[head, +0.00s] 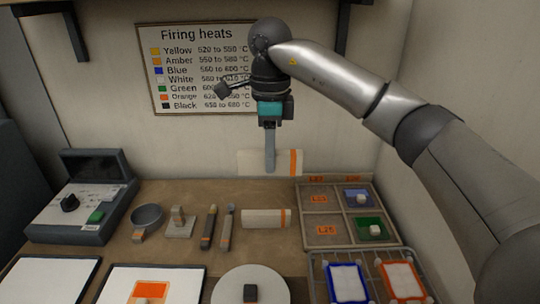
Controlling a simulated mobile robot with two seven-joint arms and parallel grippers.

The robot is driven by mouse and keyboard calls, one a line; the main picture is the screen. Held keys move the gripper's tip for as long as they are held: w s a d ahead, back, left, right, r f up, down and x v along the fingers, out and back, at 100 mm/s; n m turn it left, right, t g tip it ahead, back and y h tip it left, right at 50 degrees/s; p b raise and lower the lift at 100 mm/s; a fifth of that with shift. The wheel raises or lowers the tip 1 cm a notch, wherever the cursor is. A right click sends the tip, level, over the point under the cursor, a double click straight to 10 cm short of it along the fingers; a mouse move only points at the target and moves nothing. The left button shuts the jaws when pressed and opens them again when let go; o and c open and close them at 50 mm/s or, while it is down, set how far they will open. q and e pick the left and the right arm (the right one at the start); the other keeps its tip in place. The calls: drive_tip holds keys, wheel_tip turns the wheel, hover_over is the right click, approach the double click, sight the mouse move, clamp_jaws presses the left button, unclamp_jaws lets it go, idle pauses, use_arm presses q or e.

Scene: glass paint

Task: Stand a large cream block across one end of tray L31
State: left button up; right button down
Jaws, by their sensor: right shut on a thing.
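My right gripper (270,166) is shut on a large cream block (251,162) with an orange stripe near its right end. It holds the block in the air above the back of the bench, long side across the view; the fingers hide part of its middle. A second cream block (261,218) with an orange stripe lies on the bench below it. To the right is a divided tray (300,216) with several compartments and orange labels. One label seems to read L25; I cannot surely read L31 on any. My left gripper is not in view.
A blue piece (356,196) and a green piece (368,226) lie in the divided tray's right compartments. A wire rack (374,282) with blue and orange frames stands in front. A white disc (228,290), hand tools (210,227), a bowl (147,215) and a control box (85,205) occupy the bench.

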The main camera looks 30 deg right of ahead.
drive_tip(key=shift+r, duration=0.3)
wheel_tip(320, 180, up, 5)
drive_tip(key=p, duration=0.4)
drive_tip(key=shift+p, duration=0.35)
